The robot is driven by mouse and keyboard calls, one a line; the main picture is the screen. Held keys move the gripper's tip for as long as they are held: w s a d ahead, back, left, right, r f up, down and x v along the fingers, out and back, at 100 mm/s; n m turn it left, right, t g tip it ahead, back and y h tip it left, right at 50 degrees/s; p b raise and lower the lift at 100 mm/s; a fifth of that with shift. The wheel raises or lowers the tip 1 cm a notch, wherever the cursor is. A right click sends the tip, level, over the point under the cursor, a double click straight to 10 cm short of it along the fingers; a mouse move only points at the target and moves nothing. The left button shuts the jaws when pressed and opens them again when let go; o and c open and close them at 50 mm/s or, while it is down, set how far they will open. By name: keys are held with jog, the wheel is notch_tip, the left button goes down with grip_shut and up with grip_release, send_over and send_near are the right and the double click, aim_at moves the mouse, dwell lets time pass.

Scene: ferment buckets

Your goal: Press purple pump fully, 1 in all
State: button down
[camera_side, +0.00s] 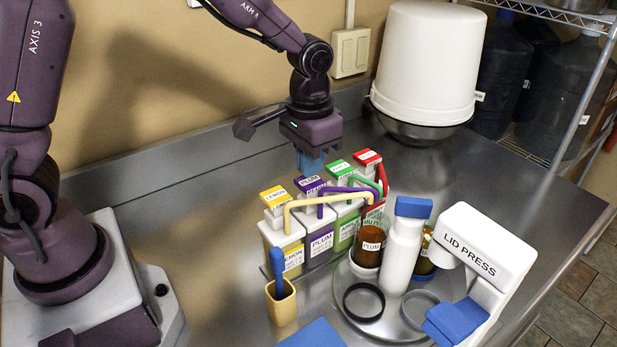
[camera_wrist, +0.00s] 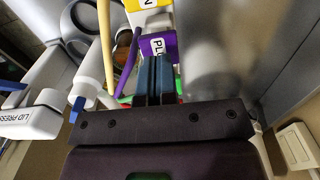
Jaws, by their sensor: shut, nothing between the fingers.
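The purple pump (camera_side: 310,185) tops the white plum bottle (camera_side: 318,243), second from the left in a row of pump bottles. Its purple spout tube arches forward to the right. My gripper (camera_side: 309,165) is shut and empty, with its blue fingers pointing down just above and behind the purple pump head. In the wrist view my blue fingertips (camera_wrist: 155,60) overlap the purple pump head (camera_wrist: 158,45) and hide part of its label. I cannot tell whether they touch it.
The yellow lemon pump (camera_side: 273,197) stands left of the purple one; the green pump (camera_side: 340,171) and red pump (camera_side: 367,158) stand right. In front are a brown plum jar (camera_side: 369,247), a white lid press (camera_side: 485,245) and a yellow cup (camera_side: 281,303). A white bucket (camera_side: 428,60) stands behind.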

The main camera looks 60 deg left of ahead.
aim_at(310, 180)
jog(key=shift+f, duration=1.8)
jog(key=shift+r, duration=2.2)
notch_tip(310, 180, up, 6)
